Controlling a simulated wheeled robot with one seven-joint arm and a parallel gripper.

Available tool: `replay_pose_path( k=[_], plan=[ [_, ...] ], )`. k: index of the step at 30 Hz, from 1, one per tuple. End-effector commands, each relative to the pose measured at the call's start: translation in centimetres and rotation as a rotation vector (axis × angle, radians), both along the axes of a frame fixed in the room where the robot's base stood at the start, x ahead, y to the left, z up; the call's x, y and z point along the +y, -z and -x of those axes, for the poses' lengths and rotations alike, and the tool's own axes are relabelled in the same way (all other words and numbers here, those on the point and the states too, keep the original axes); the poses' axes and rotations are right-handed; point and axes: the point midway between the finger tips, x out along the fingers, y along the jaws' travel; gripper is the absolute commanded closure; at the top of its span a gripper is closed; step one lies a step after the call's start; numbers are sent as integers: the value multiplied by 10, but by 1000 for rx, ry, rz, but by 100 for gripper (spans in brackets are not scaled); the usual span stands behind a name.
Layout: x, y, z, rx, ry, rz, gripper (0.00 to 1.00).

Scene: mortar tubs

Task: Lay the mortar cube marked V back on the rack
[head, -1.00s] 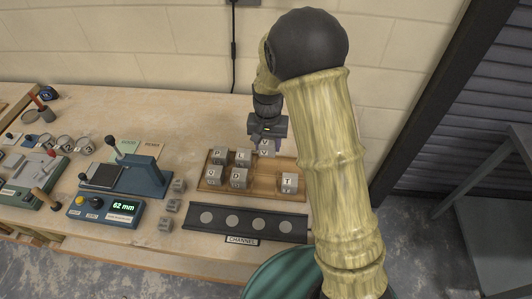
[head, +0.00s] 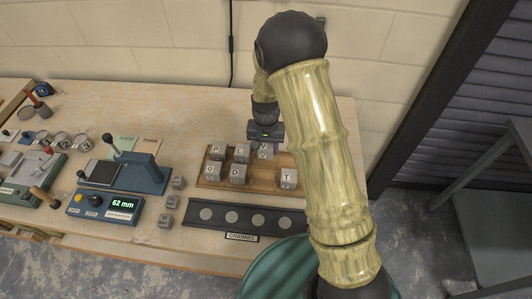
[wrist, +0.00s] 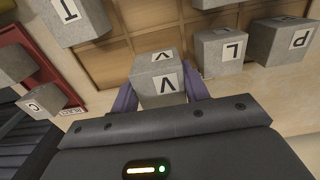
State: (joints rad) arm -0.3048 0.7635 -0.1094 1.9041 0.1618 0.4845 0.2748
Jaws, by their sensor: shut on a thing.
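The cube marked V (head: 264,154) is grey with white letter labels. It is in my gripper (head: 265,143), at the back row of the wooden rack (head: 262,184), just right of the cube marked L (head: 241,153). In the wrist view, the purple fingers of my gripper (wrist: 160,92) are shut on the V cube (wrist: 157,82) from both sides. Bare rack compartments (wrist: 135,38) show beyond it. I cannot tell whether its underside touches the rack.
The cubes P (head: 216,153), D (head: 238,174) and T (head: 288,178) stand on the rack. A dark channel strip (head: 245,219) lies in front.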

Motion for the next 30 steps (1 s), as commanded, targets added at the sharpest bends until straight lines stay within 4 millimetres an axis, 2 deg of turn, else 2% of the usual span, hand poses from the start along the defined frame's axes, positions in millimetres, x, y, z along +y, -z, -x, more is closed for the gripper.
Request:
replay_pose_path(
  k=[10, 19, 30],
  plan=[
    [0, 3, -1, -2, 0, -1, 85],
    [0, 37, 0, -1, 1, -1, 85],
    [0, 42, -1, -2, 0, -1, 85]
  ],
)
